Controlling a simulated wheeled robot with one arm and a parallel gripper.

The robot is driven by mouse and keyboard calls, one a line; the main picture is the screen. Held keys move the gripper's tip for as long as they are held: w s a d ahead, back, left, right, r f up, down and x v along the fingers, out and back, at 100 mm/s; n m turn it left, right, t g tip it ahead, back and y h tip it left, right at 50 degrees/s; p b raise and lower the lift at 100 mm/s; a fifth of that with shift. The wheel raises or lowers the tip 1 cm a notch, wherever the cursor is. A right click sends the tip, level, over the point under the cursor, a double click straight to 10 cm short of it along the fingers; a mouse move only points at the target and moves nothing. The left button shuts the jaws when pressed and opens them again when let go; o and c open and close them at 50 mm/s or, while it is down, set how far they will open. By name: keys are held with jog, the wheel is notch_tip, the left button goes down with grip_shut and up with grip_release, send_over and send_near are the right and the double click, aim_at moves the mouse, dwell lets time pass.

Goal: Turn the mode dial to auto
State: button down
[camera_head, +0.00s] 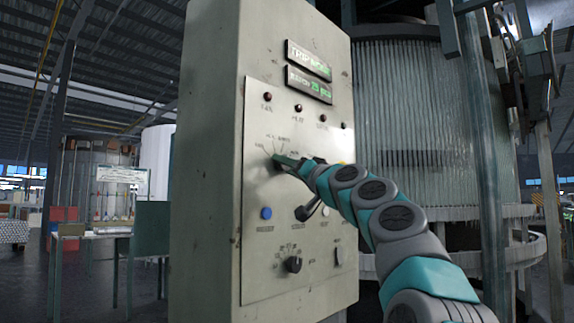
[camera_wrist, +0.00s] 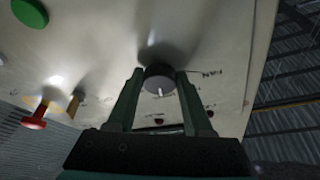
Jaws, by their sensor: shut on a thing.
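A round dark dial (camera_wrist: 160,77) with a white pointer mark sits on the grey control panel (camera_head: 252,120). Small labels surround it; one looks like MAN in the wrist view, the others are too small or blurred to read surely. The white mark points down in the wrist view, towards the labels. My gripper (camera_wrist: 160,72) is shut on the dial, one finger on each side. In the head view my gripper (camera_head: 286,162) reaches the panel from the right and hides most of the dial.
A blue button (camera_head: 266,213), a black lower dial (camera_head: 293,264) and a dark lever (camera_head: 308,210) are on the same panel. Two green-lit displays (camera_head: 308,85) and red lamps are above. The wrist view shows a green button (camera_wrist: 30,12) and a red knob (camera_wrist: 35,120) nearby.

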jog(key=shift+s+r+m+h+p, duration=0.1)
jog(key=shift+m+h+p, duration=0.65)
jog(key=shift+m+p, duration=0.9)
jog(key=shift+r+m+h+p, duration=0.15)
jog(key=shift+m+h+p, duration=0.55)
jog(key=shift+m+p, duration=0.95)
jog(key=shift+s+r+m+h+p, duration=0.1)
jog(key=shift+m+h+p, duration=0.65)
jog(key=shift+m+p, duration=0.9)
jog(key=shift+c, duration=1.5)
grip_release()
jog(key=shift+f, duration=0.1)
jog(key=b+v, duration=0.2)
jog(key=v, duration=0.5)
jog(key=shift+s+d, duration=0.15)
jog(key=shift+s, duration=0.15)
